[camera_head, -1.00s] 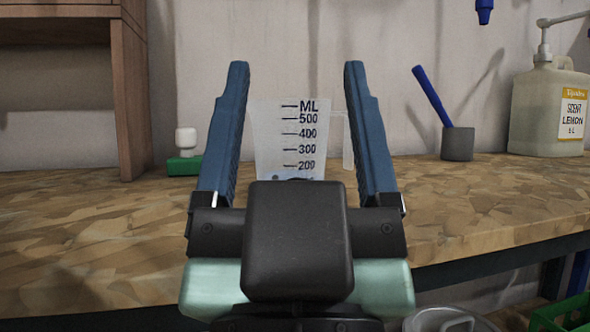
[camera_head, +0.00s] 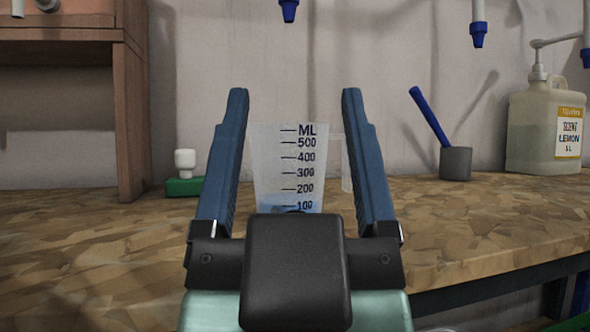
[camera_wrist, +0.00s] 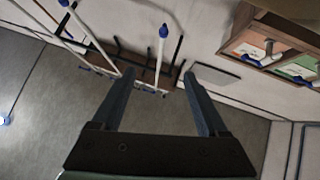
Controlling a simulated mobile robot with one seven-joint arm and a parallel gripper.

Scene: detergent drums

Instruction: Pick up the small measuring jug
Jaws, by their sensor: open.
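The small measuring jug (camera_head: 288,168) is translucent white with dark ML marks from 100 to 500 and a little bluish liquid low down. It stands upright on the wooden bench in the head view, its handle on the right. My gripper (camera_head: 295,95) is open, its two blue fingers on either side of the jug in the picture. Whether the jug is between the fingers or beyond them I cannot tell. The black gripper body hides the jug's base. In the wrist view my gripper (camera_wrist: 158,72) is open with nothing between the fingers, and I do not see the jug.
A lemon pump jug (camera_head: 545,130) stands at the back right. A grey cup (camera_head: 455,163) with a blue stick is left of it. A green-based object (camera_head: 185,186) and a wooden shelf (camera_head: 130,110) are at left. The bench (camera_head: 480,215) is clear at front right.

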